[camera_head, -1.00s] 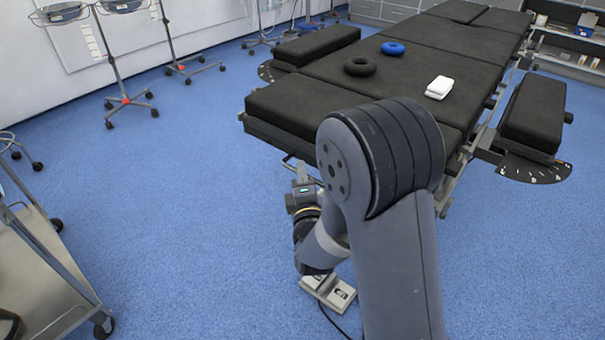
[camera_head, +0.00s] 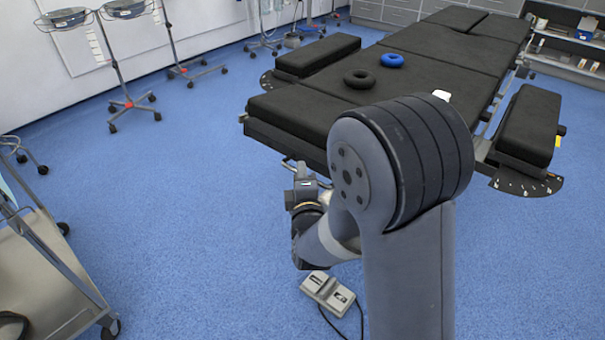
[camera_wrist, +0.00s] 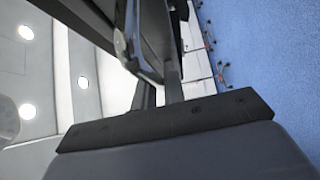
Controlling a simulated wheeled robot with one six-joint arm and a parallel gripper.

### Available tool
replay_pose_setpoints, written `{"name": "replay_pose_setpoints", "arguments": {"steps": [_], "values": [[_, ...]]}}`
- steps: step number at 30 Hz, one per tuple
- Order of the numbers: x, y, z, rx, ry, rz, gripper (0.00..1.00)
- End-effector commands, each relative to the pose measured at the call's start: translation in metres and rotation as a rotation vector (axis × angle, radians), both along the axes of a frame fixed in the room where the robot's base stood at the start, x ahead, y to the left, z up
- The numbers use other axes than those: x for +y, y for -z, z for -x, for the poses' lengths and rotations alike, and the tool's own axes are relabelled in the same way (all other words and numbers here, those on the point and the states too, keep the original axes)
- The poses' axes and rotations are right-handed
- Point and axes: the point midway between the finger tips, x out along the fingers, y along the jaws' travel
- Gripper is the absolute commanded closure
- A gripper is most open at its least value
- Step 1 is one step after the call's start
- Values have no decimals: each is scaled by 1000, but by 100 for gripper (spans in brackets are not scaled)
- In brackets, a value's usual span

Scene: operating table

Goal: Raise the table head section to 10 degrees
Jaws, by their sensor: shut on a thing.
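The operating table has black pads. Its near end section (camera_head: 290,112), at the left end of the table top, is the head section and looks nearly level with the pads behind it. A thin metal bar (camera_head: 288,161) shows below its near edge. My gripper (camera_head: 302,167) is at this bar, under the near edge, and is shut on it. The fingertips are too small in the head view to show the grip. In the wrist view, my gripper (camera_wrist: 152,74) reaches up to a metal bar (camera_wrist: 124,38) beside the dark table underside. My arm hides the section's right part.
A white item (camera_head: 441,95) is mostly behind my arm. A foot pedal (camera_head: 328,290) lies on the floor below my gripper. A metal cart (camera_head: 45,285) stands left; blue floor between is clear.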

Motion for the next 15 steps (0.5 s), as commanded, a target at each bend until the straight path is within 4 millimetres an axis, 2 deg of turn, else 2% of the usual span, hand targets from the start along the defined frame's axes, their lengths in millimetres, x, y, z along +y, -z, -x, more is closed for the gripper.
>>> {"name": "replay_pose_setpoints", "arguments": {"steps": [1, 8, 9, 15], "values": [[0, -4, -1, -7, 1, -5, 100], [0, -3, -1, -6, 1, -6, 100], [0, -3, -1, -6, 1, -6, 88], [0, -2, -1, -3, 1, -4, 72]]}}
